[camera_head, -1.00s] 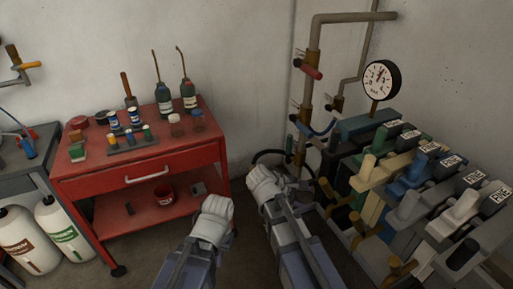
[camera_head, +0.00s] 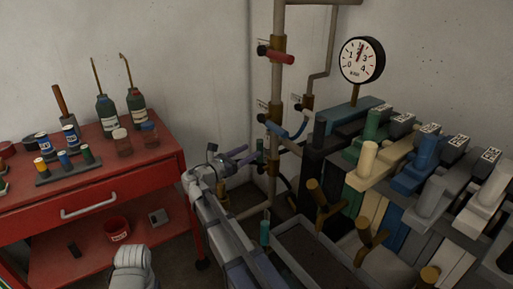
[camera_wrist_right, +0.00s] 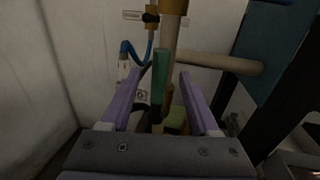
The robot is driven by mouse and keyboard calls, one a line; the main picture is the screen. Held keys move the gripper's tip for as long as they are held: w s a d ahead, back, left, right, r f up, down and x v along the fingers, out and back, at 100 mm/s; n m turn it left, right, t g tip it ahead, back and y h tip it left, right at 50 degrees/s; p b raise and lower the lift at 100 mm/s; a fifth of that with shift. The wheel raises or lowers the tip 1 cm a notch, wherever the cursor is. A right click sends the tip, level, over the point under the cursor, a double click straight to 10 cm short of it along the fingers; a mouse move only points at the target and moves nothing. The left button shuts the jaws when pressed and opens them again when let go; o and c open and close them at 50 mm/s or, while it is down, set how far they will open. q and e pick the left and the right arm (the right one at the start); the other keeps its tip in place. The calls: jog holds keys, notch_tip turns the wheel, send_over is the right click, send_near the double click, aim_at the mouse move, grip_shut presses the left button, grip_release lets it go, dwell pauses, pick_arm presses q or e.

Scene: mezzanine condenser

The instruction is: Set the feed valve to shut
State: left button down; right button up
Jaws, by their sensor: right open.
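Pipework with several lever valves rises in the corner. The tags are too small to read, so I cannot tell which is the feed valve. My right gripper (camera_head: 238,158) is open beside the pipe. In the right wrist view its purple fingers (camera_wrist_right: 158,100) are apart, with the green handle (camera_wrist_right: 160,75) seen between them; contact is unclear. Only a white part of my left arm (camera_head: 132,266) shows; its fingers are hidden.
A round gauge (camera_head: 361,60) stands above a bank of coloured levers (camera_head: 420,165) at the right. Brass handles (camera_head: 325,205) jut from its front. A red tool cart (camera_head: 110,185) with bottles stands at the left. The wall is close behind the pipe.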

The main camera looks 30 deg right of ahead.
aim_at(260, 146)
jog(key=shift+x, duration=3)
jog(key=shift+s+f, duration=0.1)
grip_shut()
